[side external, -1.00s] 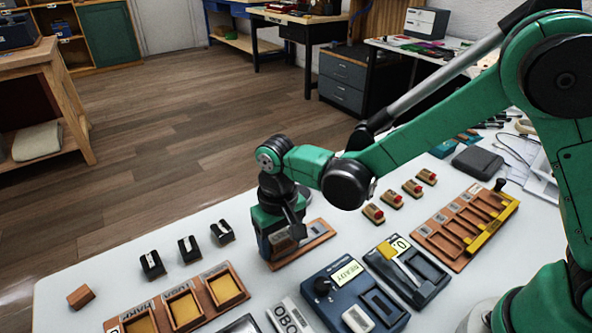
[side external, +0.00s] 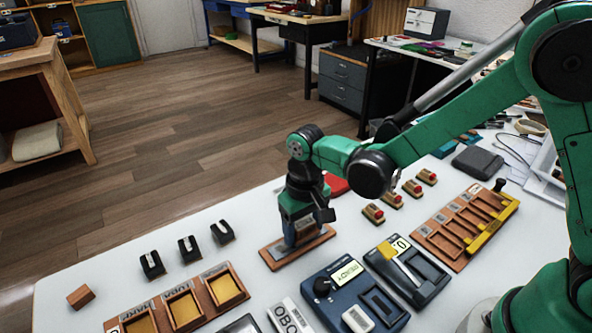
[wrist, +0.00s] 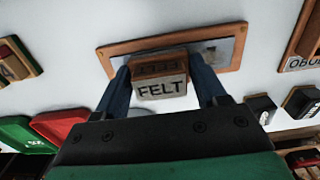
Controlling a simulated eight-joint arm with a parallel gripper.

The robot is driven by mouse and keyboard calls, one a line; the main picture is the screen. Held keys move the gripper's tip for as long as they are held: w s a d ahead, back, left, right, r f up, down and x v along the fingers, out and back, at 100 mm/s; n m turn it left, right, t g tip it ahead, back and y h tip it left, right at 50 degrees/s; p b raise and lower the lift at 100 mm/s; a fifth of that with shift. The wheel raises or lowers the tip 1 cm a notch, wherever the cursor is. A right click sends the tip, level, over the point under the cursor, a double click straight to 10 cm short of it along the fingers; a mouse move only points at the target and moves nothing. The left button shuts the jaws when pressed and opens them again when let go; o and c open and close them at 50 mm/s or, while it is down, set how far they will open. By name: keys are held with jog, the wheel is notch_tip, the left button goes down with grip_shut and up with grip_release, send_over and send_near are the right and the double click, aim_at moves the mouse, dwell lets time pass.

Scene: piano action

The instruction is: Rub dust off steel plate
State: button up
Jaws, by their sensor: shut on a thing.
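The steel plate (side external: 276,250) lies flat on the white table in a brown wooden frame. It also shows in the wrist view (wrist: 229,51), with a small dark grey patch right of the block. My gripper (side external: 304,231) is over the right part of the plate in the side view, pointing down. It is shut on a block labelled FELT (wrist: 160,88), one finger on each side. The block is at the plate's surface; its underside is hidden, so I cannot tell whether it touches.
A dark blue READY device (side external: 345,295) stands in front of the plate. Black clips (side external: 188,249) and wooden trays (side external: 180,307) are to the left. A red tray (side external: 336,185) is behind my gripper. Small red-topped blocks (side external: 393,199) are to the right.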

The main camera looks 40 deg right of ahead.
jog(key=shift+d, duration=1.15)
jog(key=shift+a+r, duration=0.1)
jog(key=shift+r, duration=4.1)
jog(key=shift+f, duration=0.3)
